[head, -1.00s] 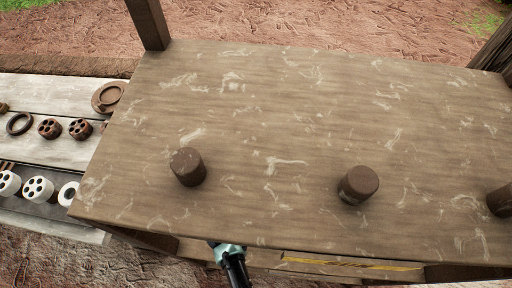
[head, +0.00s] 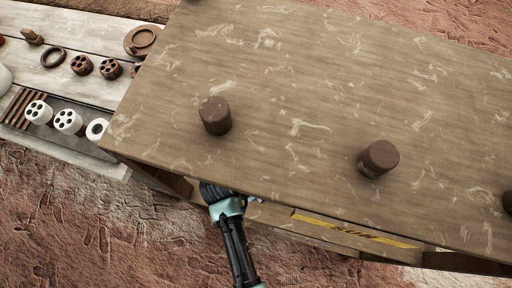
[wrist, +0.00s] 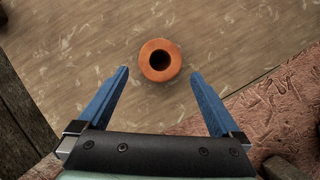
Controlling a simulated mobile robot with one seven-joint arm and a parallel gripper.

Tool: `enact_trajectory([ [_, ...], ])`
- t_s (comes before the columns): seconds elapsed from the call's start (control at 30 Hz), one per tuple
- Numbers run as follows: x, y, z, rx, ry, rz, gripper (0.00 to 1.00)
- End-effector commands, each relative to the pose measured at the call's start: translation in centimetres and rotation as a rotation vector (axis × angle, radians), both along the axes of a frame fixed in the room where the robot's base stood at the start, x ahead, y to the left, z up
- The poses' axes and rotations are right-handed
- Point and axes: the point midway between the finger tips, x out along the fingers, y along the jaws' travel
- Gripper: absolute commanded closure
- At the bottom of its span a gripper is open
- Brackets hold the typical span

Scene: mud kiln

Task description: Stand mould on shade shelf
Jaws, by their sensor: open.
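In the wrist view an orange-brown round piece with a dark central hole (wrist: 160,77), which may be the mould, is on a scuffed wooden surface (wrist: 245,30). It lies between and just beyond the tips of my open gripper (wrist: 160,73), with gaps on both sides. In the head view my arm reaches under the front edge of the wooden top (head: 300,60), hiding my gripper. Dark brown cylinders (head: 215,116) and (head: 378,158) stand on that top, with another partly cut off at the right. I cannot tell which board is the shade shelf.
A yellow label (head: 355,230) that seems to read SUN is on the front rail. Pale planks (head: 85,25) at the left hold white and brown holed pieces, a ring and a round dish. Reddish ground (wrist: 275,105) and dark posts (wrist: 20,90) flank the wrist view.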

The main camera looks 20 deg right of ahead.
Motion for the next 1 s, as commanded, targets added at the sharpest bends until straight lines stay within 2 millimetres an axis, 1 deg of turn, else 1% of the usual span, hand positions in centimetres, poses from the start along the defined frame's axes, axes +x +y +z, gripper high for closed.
enact_trajectory([
  [0.03, -0.1, 0.5, 1.0, 0.0, -0.003, 0.001, 0.0],
  [0.1, -0.3, 1.0, 2.1, 0.0, -0.002, 0.002, 0.0],
  [0.2, -0.5, 1.4, 3.1, -0.001, -0.001, 0.0, 0.0],
  [0.3, -0.7, 1.7, 3.8, -0.001, -0.001, 0.0, 0.0],
  [0.47, -0.8, 1.9, 4.0, 0.0, 0.001, 0.0, 0.0],
  [1.0, -0.7, 1.8, 4.0, 0.0, 0.001, 0.0, 0.0],
])
